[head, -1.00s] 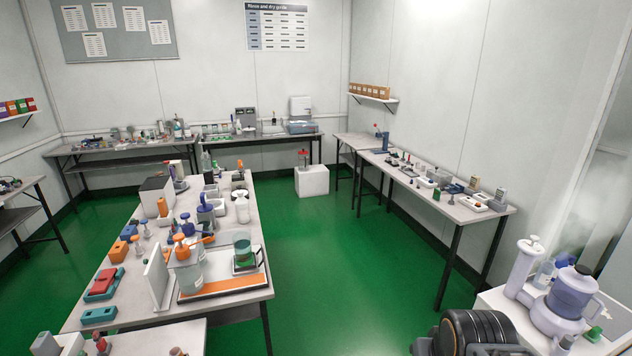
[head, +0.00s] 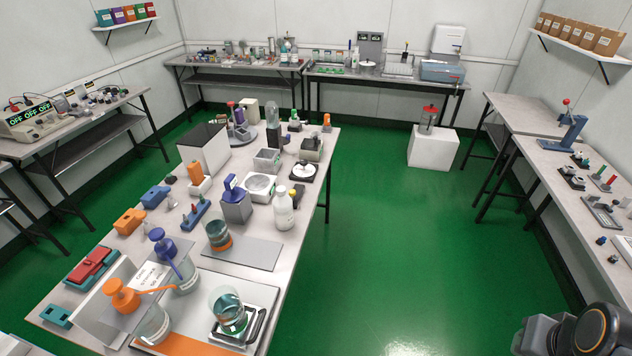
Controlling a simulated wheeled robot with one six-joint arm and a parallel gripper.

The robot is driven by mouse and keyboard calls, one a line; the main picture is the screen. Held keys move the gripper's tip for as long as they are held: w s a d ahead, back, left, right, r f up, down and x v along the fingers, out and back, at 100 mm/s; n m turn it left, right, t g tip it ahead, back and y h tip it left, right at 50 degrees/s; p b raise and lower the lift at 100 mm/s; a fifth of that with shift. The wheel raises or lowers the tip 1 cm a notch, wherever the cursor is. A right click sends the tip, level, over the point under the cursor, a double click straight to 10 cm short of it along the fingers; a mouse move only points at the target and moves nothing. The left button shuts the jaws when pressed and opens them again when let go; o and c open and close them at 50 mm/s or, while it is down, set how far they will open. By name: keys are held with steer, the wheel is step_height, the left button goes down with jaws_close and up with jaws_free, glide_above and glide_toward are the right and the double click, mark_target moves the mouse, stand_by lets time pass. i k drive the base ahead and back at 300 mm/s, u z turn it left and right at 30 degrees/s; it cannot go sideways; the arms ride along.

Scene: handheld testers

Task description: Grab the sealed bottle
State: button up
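A white capped bottle (head: 284,210) stands upright on the right edge of the long centre bench (head: 262,252). A tall clear bottle (head: 272,122) stands farther back on the same bench. I cannot tell for sure which is the sealed bottle, though the white one looks closed. My gripper is not in view; only dark parts of my arm show at the bottom right, apart from the bench.
Open green floor (head: 390,240) lies right of the bench. A white block (head: 432,147) stands on the floor at the back. A side table (head: 560,165) runs along the right wall.

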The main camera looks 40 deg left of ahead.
mark_target(283, 208)
steer(key=i, duration=1.85)
steer(key=u, duration=4.35)
steer(key=i, duration=1)
